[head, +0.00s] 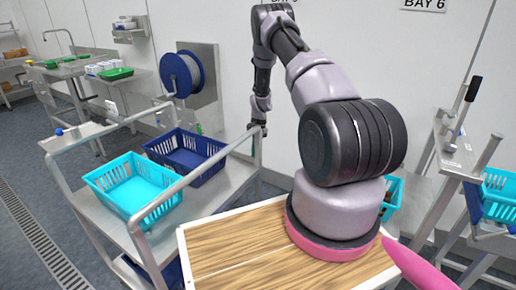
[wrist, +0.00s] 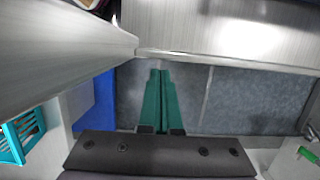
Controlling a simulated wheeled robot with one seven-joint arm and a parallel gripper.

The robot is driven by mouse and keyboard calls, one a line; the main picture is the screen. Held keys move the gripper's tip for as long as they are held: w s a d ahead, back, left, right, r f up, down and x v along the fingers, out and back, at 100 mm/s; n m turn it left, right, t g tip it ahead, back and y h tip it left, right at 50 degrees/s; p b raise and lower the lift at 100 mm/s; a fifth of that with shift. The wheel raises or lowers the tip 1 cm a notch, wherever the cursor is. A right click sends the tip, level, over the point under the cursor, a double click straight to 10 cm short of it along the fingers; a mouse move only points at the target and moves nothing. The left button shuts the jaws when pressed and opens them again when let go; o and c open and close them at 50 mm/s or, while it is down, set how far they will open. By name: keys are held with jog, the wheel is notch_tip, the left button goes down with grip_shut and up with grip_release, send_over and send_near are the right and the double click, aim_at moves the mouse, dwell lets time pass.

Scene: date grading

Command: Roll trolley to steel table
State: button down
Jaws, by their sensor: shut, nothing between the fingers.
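A grey metal trolley (head: 232,187) stands at left centre in the head view, with tubular rails along its top. A cyan crate (head: 135,190) and a navy crate (head: 205,160) sit on its upper deck. My gripper (head: 254,134) hangs at the trolley's far right corner, close to the rail end; contact cannot be told. In the wrist view my gripper's green fingers (wrist: 160,74) are shut together and empty, over floor beside a large grey metal rail (wrist: 60,45). A steel table (head: 68,68) with green trays appears at the back left; whether it is the task's table is unclear.
A blue hose reel (head: 181,75) hangs on the wall behind the trolley. A floor drain (head: 45,240) runs along the left. Another metal frame (head: 450,160) with cyan crates (head: 498,196) stands at right. Open floor (head: 50,160) lies left of the trolley.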

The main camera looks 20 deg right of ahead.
aim_at(226, 185)
jog(key=shift+s+a, duration=0.15)
jog(key=shift+a, duration=0.15)
jog(key=s+a, duration=0.4)
jog(key=a, duration=0.1)
jog(key=s+a, duration=0.4)
jog(key=a, duration=0.1)
jog(key=s+a, duration=0.3)
jog(key=a, duration=0.3)
jog(key=shift+s+a, duration=0.1)
jog(key=shift+s, duration=0.3)
